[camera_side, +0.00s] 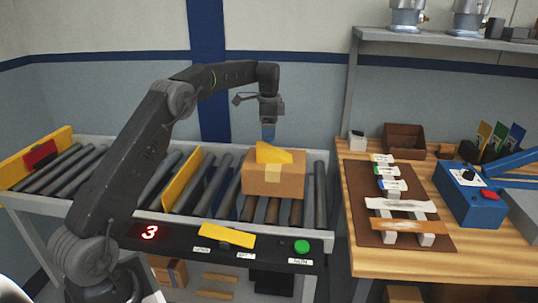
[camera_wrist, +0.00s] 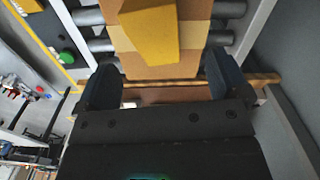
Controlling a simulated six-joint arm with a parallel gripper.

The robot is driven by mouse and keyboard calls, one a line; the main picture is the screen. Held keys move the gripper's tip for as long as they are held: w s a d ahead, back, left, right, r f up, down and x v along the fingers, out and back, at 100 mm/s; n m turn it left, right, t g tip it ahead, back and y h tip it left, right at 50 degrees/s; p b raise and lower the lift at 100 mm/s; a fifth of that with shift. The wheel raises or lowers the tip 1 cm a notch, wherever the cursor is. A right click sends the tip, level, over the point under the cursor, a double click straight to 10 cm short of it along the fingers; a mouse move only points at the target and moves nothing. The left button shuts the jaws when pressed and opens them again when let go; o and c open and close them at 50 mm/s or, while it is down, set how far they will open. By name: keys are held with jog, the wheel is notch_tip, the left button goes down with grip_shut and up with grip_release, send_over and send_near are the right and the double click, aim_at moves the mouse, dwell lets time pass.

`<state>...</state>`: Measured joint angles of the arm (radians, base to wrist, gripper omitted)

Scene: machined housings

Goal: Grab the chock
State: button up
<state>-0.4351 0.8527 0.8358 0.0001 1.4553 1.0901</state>
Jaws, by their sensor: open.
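The chock is a yellow wedge (camera_side: 273,153) lying on top of a taped cardboard box (camera_side: 272,182) on the roller conveyor. In the wrist view the chock (camera_wrist: 152,30) shows at the top, on the box (camera_wrist: 195,37), ahead of the fingers. My gripper (camera_side: 268,135) is just above the chock in the side view, pointing down. In the wrist view its two dark fingers (camera_wrist: 166,85) are spread wide with nothing between them. Whether a finger touches the chock I cannot tell.
The conveyor (camera_side: 321,195) has a yellow divider (camera_side: 182,181) left of the box. A front panel carries a green button (camera_side: 302,247) and a yellow piece (camera_side: 227,235). A wooden bench (camera_side: 440,262) with a blue device (camera_side: 468,196) stands at right.

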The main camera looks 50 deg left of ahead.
aim_at(269, 148)
notch_tip(269, 148, down, 3)
jog(key=shift+r, duration=0.15)
jog(key=shift+s+d+f, duration=0.1)
jog(key=shift+d+f, duration=0.1)
jog(key=shift+f, duration=1.1)
jog(key=shift+s+d+f, duration=0.1)
jog(key=shift+d+f, duration=0.05)
jog(key=shift+f, duration=1.1)
jog(key=shift+c, duration=0.4)
jog(key=c, duration=1)
jog(key=shift+r, duration=0.1)
